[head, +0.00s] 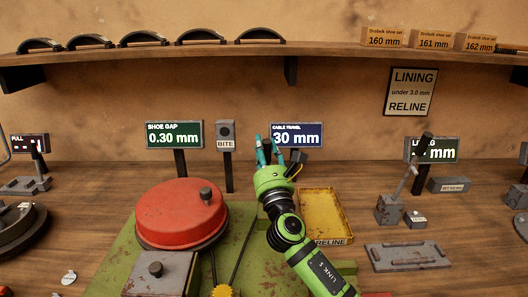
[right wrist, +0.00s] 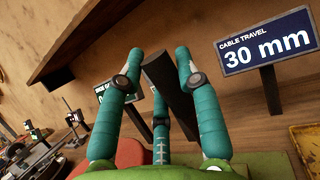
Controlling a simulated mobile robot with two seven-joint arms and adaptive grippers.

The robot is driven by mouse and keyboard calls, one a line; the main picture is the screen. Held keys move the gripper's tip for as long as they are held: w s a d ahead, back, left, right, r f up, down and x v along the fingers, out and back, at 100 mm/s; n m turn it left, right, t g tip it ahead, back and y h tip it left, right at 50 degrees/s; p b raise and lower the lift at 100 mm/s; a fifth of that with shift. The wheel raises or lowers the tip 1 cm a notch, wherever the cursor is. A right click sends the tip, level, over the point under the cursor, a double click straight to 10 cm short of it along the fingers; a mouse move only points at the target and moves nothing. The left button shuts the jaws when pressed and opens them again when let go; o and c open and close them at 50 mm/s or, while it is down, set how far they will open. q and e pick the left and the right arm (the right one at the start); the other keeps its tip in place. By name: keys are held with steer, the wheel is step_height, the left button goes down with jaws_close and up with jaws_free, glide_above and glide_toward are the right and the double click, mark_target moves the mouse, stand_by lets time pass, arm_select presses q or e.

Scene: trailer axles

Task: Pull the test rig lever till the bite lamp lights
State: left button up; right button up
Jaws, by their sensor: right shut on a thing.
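My right gripper (head: 272,152) has its teal fingers around the dark lever handle (right wrist: 168,82), behind the test rig. It is shut on the lever; in the right wrist view the handle stands tilted between the fingers (right wrist: 160,75). The lever's lower part is hidden by the gripper. The bite lamp (head: 226,130) is a grey box on a post, and its round lens looks dark and unlit. The cable travel display (head: 297,135) reads 30 mm. The shoe gap display (head: 174,134) reads 0.30 mm. My left gripper is not in view.
A red drum (head: 180,213) sits on the rig's green base (head: 122,252). A yellow reline tray (head: 326,215) lies right of my arm. A small stand with a lever (head: 390,209) is farther right. A shelf (head: 330,49) with shoes and boxes runs along the wall.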

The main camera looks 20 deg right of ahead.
steer(key=o, duration=1.1)
steer(key=v, duration=1.2)
steer(key=shift+s, duration=0.1)
